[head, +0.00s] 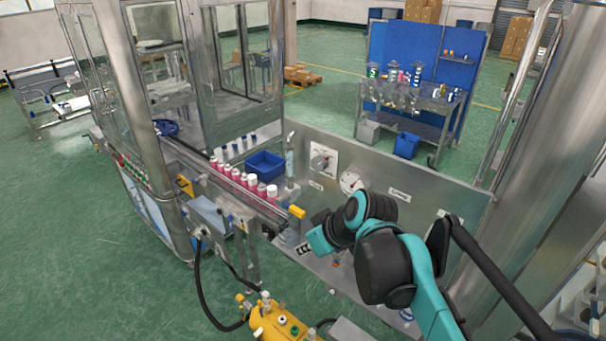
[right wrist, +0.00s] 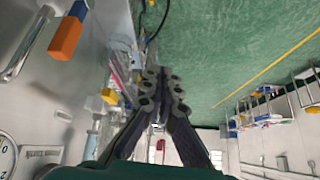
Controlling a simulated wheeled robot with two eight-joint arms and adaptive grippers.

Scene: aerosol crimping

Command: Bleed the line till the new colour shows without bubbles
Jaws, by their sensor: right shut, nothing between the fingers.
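My right gripper (right wrist: 158,80) is shut and empty in the right wrist view, its dark fingers together. In the head view my right arm reaches in from the lower right, and its wrist hides the fingertips. A yellow handle (head: 297,211) sits on the steel panel, left of my right wrist and apart from it. A clear vessel (head: 290,238) stands below the handle. A clear upright tube (head: 290,157) is mounted above it; its colour and any bubbles are too small to tell. An orange handle (right wrist: 66,37) shows at upper left in the right wrist view. My left gripper is out of view.
A round gauge (head: 351,181) and a dial (head: 322,160) are on the panel. Pink cans with white caps (head: 251,181) line the conveyor beside a blue bin (head: 265,165). A yellow pump unit (head: 279,322) with hoses stands below. A workbench (head: 420,102) stands behind.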

